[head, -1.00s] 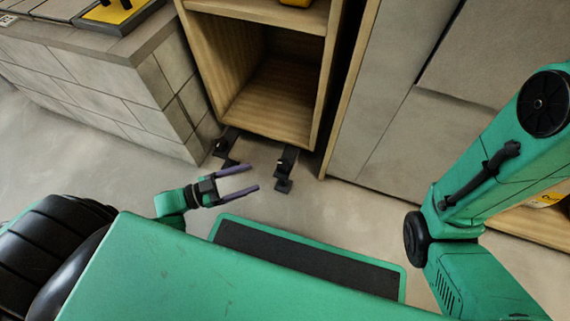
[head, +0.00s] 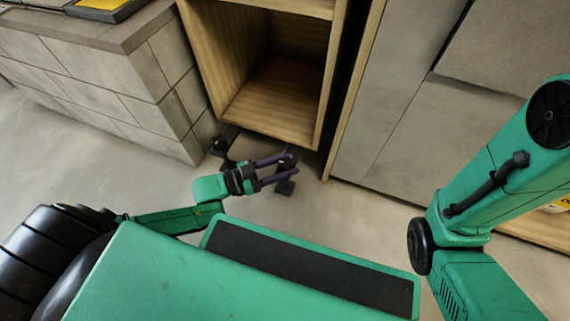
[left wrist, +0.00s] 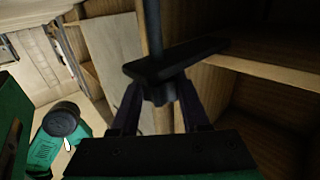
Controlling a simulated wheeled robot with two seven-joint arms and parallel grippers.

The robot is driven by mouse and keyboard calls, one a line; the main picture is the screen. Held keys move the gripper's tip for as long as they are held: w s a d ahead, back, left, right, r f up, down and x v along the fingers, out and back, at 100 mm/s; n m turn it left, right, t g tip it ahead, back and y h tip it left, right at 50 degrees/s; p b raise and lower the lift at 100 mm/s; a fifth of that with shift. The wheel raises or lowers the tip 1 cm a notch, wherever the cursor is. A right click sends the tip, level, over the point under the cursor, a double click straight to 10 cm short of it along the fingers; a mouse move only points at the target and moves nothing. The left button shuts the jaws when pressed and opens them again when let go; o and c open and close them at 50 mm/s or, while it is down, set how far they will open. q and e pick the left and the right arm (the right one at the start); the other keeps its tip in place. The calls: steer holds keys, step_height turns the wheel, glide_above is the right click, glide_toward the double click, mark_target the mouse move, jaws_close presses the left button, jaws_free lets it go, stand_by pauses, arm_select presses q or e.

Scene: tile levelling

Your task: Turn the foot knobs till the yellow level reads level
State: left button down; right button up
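The wooden cabinet (head: 262,110) stands open at the front, with black feet under its lower edge. The right foot (head: 285,187) and the left foot (head: 222,141) show in the head view. My left gripper (head: 290,166) is at the right foot, its two fingers apart on either side of the foot's upper part. In the left wrist view, a black knob (left wrist: 162,92) under a flat bar (left wrist: 178,59) and a rod sits between the fingers; whether they touch it is unclear. The yellow level is not in view. My right gripper is out of view.
A tiled block (head: 95,75) with a dark, yellow-topped tray (head: 105,8) stands left of the cabinet. Grey panels (head: 415,130) stand close on its right. The floor (head: 345,215) in front of the cabinet is clear.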

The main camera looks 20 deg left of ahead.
arm_select(q)
steer(key=shift+f+m+g+h+b, duration=0.15)
steer(key=shift+m+g+h+b, duration=0.35)
steer(key=shift+m+g+b, duration=0.15)
steer(key=shift+m+g+h, duration=0.25)
steer(key=shift+g+h, duration=0.05)
steer(key=shift+g, duration=0.15)
steer(key=shift+c, duration=1.9)
jaws_free()
